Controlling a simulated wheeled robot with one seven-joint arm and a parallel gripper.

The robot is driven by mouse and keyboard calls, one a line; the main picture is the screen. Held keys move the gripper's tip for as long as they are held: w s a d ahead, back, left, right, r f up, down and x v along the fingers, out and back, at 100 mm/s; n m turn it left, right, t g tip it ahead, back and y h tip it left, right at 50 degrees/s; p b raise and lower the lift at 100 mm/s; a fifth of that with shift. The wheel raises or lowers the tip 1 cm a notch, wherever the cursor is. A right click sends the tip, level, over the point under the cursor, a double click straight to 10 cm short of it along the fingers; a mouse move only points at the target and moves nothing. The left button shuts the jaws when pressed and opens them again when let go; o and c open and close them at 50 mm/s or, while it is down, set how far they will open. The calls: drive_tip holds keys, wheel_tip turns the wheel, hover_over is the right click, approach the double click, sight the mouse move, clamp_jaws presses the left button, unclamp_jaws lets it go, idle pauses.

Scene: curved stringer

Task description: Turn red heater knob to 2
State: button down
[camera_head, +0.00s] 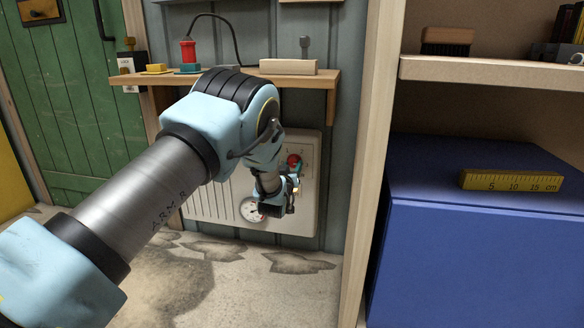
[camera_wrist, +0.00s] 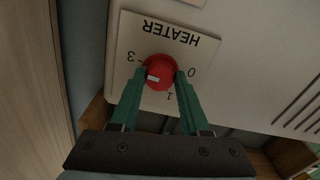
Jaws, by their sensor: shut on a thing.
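In the wrist view the red heater knob (camera_wrist: 162,69) sits on a pale label plate (camera_wrist: 137,35) marked HEATER, which appears upside down. The marks 3, 0 and 1 show around the knob; the 2 is not visible and the left finger covers part of the scale. A white mark on the knob faces the lower left of the picture, near the left finger. My gripper (camera_wrist: 161,77) is shut on the knob, one green finger on each side. In the head view a red round part (camera_head: 294,160) shows on the heater panel (camera_head: 308,215), just above my wrist.
A wooden shelf (camera_head: 325,80) with a red-topped item (camera_head: 188,55) and a wooden block (camera_head: 289,67) hangs above the heater. A round gauge (camera_head: 252,209) is low on the panel. A wooden post (camera_head: 368,165) and blue box (camera_head: 480,250) stand to the right.

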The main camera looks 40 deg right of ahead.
drive_tip(key=n, duration=0.5)
drive_tip(key=shift+n, duration=0.3)
drive_tip(key=n+b, duration=0.1)
drive_tip(key=n, duration=0.4)
drive_tip(key=shift+s+n, duration=0.1)
drive_tip(key=shift+n, duration=0.3)
drive_tip(key=shift+b, duration=0.3)
drive_tip(key=shift+c, duration=1.9)
unclamp_jaws()
drive_tip(key=p+v, duration=0.3)
drive_tip(key=v, duration=0.7)
drive_tip(key=shift+s+a, duration=0.15)
drive_tip(key=shift+a, duration=0.15)
